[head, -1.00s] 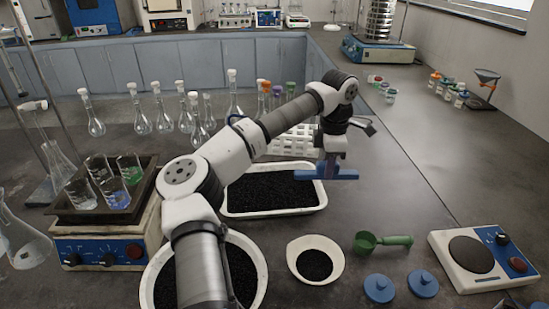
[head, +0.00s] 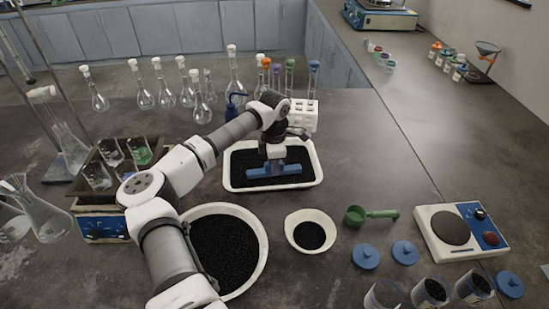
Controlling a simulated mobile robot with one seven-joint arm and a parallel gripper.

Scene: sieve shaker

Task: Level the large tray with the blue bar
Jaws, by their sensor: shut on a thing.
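The large white tray (head: 228,182) holds black granules and sits in the middle of the bench. The fingertips are small and partly hidden by the bar and the wrist.
A large round bowl (head: 262,262) and a small bowl (head: 290,240) of black granules stand in front of the tray. A white rack (head: 303,117) and several flasks (head: 197,106) stand behind.

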